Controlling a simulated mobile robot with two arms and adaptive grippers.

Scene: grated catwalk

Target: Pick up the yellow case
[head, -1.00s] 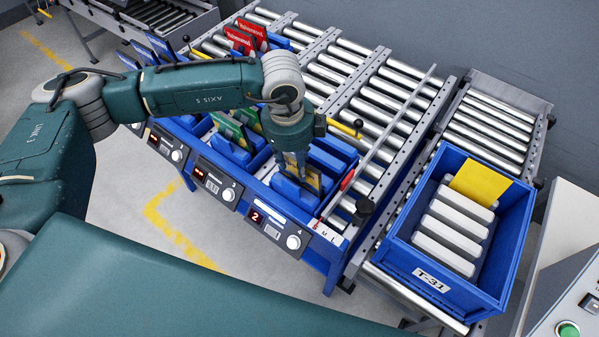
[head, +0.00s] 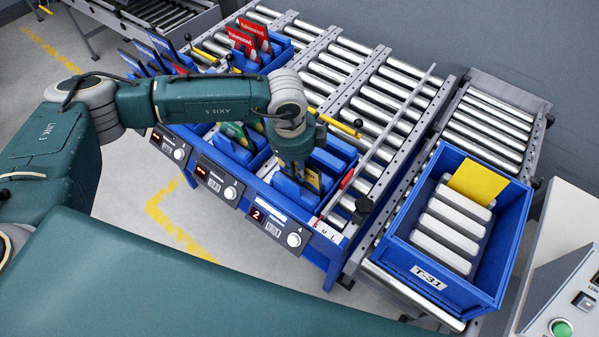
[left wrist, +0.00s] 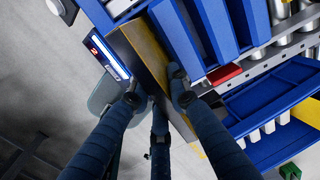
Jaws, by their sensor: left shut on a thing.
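The yellow case (head: 314,181) stands in the blue slotted rack at the front end of the roller table, mostly hidden by my left gripper (head: 294,168) in the head view. The case still sits among the blue dividers. My right gripper is in neither view.
A blue tote (head: 432,267) holds several pale bars and a flat yellow piece (head: 478,183). Blue dividers (head: 333,160) stand close beside the case. Red cases (head: 244,40) and a green case (head: 235,131) stand in other racks. A control panel (head: 575,280) is at the lower right.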

